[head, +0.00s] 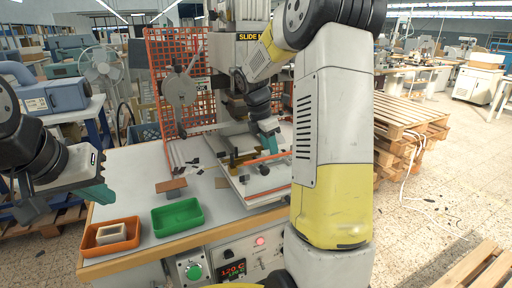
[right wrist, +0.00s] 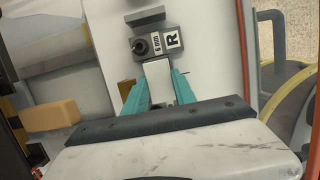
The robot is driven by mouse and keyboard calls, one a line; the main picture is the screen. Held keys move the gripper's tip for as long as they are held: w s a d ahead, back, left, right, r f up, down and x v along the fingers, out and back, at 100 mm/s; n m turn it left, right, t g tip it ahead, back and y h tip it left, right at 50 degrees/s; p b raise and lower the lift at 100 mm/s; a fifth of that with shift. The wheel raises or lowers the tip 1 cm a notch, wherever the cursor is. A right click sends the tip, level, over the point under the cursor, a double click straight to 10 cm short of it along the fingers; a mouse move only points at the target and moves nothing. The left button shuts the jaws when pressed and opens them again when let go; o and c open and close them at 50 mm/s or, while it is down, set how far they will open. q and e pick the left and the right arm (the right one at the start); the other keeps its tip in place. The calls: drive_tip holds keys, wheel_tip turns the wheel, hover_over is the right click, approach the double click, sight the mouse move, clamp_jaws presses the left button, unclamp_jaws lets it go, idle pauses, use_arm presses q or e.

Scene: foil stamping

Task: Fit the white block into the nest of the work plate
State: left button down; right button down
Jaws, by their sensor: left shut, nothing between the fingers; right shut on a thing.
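My right gripper (right wrist: 159,88) has teal fingers, shut on a small white block (right wrist: 157,74), partly hidden by the fingers. In the head view this gripper (head: 268,128) is low over the white work plate (head: 262,182), and the block cannot be made out there. A grey piece marked R (right wrist: 160,44) with a black knob is just beyond the fingertips. I cannot make out the nest, or whether the block sits in it. My left gripper (head: 98,180) is shut and empty, above the left end of the table.
An orange tray (head: 123,246) with a cream block (head: 111,234) stands at the table's front left. An empty green tray (head: 178,217) is beside it. The press (head: 240,55) and an orange mesh guard (head: 160,75) stand behind the plate.

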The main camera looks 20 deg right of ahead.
sight(265, 153)
drive_tip(key=shift+f, duration=0.35)
drive_tip(key=c, duration=0.9)
unclamp_jaws()
drive_tip(key=shift+c, duration=0.2)
drive_tip(key=v, duration=0.7)
drive_tip(key=shift+a+r, duration=0.1)
drive_tip(key=shift+r, duration=0.3)
